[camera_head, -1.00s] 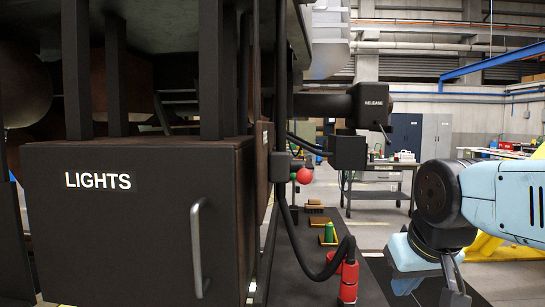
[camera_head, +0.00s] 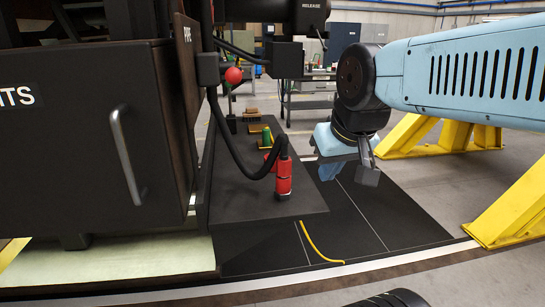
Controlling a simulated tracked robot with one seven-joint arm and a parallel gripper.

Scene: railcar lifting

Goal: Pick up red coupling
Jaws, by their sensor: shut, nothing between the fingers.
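The red coupling (camera_head: 283,180) stands upright on the dark platform beside the railcar. A black hose (camera_head: 238,160) curves down from the railcar and joins its top. My gripper (camera_head: 368,174) hangs at the end of my light blue arm, to the right of the coupling and apart from it. It looks small and grey, pointing down, shut and empty. The tips are too small to show detail.
A dark box with a handle (camera_head: 127,160) hangs on the railcar at left. A red ball (camera_head: 233,75) and a green object (camera_head: 266,137) are behind the coupling. Yellow stands (camera_head: 520,205) are at right.

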